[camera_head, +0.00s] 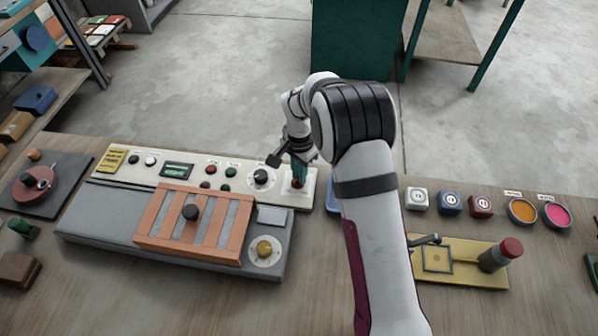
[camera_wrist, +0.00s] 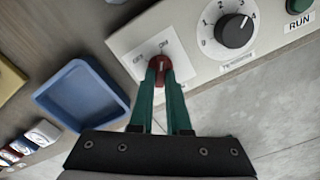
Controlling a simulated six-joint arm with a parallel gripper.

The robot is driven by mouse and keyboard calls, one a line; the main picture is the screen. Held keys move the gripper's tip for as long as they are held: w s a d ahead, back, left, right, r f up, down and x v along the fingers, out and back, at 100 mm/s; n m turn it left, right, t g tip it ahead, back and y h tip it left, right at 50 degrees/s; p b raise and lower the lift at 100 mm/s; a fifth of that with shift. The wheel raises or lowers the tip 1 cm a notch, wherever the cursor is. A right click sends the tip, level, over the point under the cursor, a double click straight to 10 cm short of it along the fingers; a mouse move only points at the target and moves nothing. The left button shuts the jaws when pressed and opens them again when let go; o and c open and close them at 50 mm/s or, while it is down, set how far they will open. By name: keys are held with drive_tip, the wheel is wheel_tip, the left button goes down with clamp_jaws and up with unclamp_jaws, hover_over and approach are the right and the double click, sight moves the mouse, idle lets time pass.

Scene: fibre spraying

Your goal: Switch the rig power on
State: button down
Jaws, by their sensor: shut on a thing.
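The rig's control panel (camera_head: 150,170) is a long cream strip at the back of the grey rig. At its right end is a white plate with a red power switch (camera_head: 297,184); in the wrist view the red switch (camera_wrist: 159,64) sits beside small labels that look like OFF and ON. My gripper (camera_head: 299,171) points down at the plate. Its green fingers are shut on the red switch and hide part of it. I cannot tell which label the switch points to.
A black numbered dial (camera_wrist: 235,31) and a green RUN button (camera_wrist: 298,5) sit along the panel from the switch. A blue tray (camera_wrist: 85,95) lies close by. Small cubes (camera_head: 449,203) and a yellow plate (camera_head: 462,265) with a red-topped lever stand to the right.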

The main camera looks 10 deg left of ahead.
idle(0.3)
drive_tip(key=c, duration=0.9)
unclamp_jaws()
wheel_tip(320, 180, up, 16)
drive_tip(key=shift+f, duration=0.1)
drive_tip(key=s+d+r, duration=0.3)
drive_tip(key=s+d, duration=0.2)
drive_tip(key=s, duration=0.2)
drive_tip(key=s+d+r, duration=0.4)
drive_tip(key=s+d, duration=0.1)
drive_tip(key=s, duration=0.2)
drive_tip(key=shift+n+y, duration=0.8)
drive_tip(key=shift+y, duration=0.1)
drive_tip(key=s+d+f, duration=0.1)
drive_tip(key=s, duration=0.4)
drive_tip(key=s+d+f, duration=0.1)
drive_tip(key=s, duration=0.5)
drive_tip(key=s+d+f, duration=0.1)
drive_tip(key=s+f, duration=0.1)
drive_tip(key=s, duration=0.3)
drive_tip(key=shift+s+d, duration=0.4)
